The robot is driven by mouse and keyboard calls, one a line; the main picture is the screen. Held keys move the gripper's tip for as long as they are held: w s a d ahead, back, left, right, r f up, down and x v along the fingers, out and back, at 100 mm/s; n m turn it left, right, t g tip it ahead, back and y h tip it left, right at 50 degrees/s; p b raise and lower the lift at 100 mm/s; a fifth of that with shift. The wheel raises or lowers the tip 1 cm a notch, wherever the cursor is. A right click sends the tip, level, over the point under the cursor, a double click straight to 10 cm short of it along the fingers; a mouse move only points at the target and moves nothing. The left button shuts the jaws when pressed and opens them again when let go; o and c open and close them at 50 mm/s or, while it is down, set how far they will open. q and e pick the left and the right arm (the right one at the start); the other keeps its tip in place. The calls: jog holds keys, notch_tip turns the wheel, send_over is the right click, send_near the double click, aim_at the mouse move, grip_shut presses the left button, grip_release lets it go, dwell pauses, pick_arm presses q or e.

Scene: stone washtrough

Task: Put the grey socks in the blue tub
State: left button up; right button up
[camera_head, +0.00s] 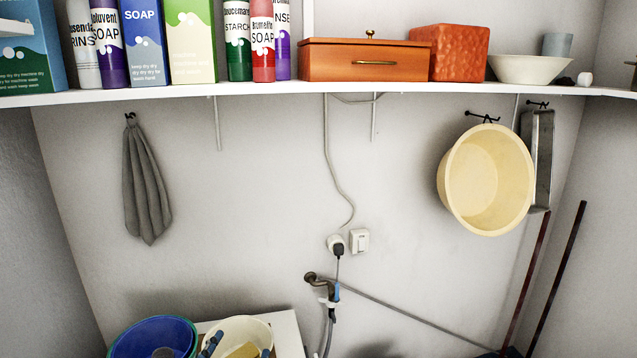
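The blue tub (153,337) stands at the bottom left of the head view, cut off by the lower edge. A small grey thing (163,353) shows inside it at the frame's edge; I cannot tell whether it is a sock. No other grey socks can be made out. A grey cloth (146,185) hangs from a wall hook at the left and looks like a towel. Neither of my grippers is in view.
A cream tub (263,329) with a yellow thing and blue-grey items stands beside the blue tub on a white surface (288,332). A tap (323,285) juts from the wall. A shelf (270,95) holds soap boxes and bottles. A yellow basin (487,180) hangs right.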

pick_arm(q)
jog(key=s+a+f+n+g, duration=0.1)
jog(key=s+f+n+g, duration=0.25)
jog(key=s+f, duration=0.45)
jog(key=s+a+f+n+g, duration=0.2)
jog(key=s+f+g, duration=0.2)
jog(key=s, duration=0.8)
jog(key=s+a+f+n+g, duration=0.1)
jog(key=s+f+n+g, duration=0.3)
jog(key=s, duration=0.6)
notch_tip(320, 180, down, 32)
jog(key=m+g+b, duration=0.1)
jog(key=b, duration=0.6)
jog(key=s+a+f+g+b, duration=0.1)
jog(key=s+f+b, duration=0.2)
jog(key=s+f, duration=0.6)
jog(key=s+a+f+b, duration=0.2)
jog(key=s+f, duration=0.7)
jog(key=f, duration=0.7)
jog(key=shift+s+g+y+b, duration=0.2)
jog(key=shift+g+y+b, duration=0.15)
jog(key=shift+b, duration=0.35)
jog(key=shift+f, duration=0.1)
